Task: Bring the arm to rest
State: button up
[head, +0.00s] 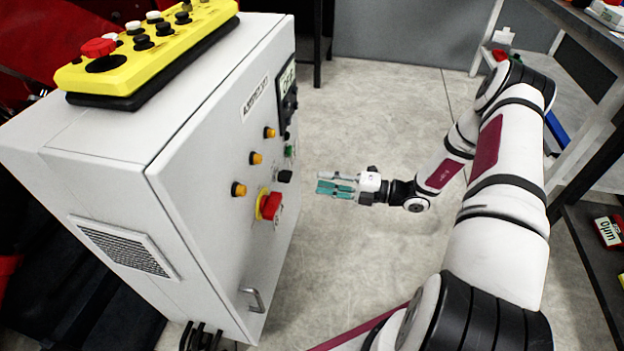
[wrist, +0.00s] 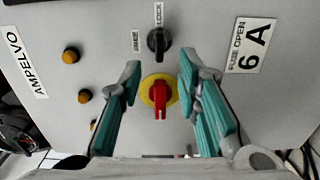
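My gripper (head: 320,184) is at the end of my outstretched arm, its fingers pointing left toward the front of a grey control cabinet (head: 205,165). A gap shows between the fingertips and the panel. In the wrist view my gripper (wrist: 158,70) is open, with teal finger pads wide apart and nothing between them. Beyond and between the fingers is a red rotary knob on a yellow disc (wrist: 160,97), its handle roughly upright. It also shows low on the panel in the head view (head: 270,206). A black selector knob (wrist: 158,42) with a LOCK label is near it.
Orange buttons (head: 256,158) and a metal handle (head: 254,300) stick out of the panel. A yellow control pendant (head: 150,45) with a red button lies on the cabinet. Shelving (head: 585,30) stands close on the right. Bare floor (head: 350,110) lies between.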

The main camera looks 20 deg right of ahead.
jog(key=shift+s+d, duration=0.2)
jog(key=shift+d, duration=0.1)
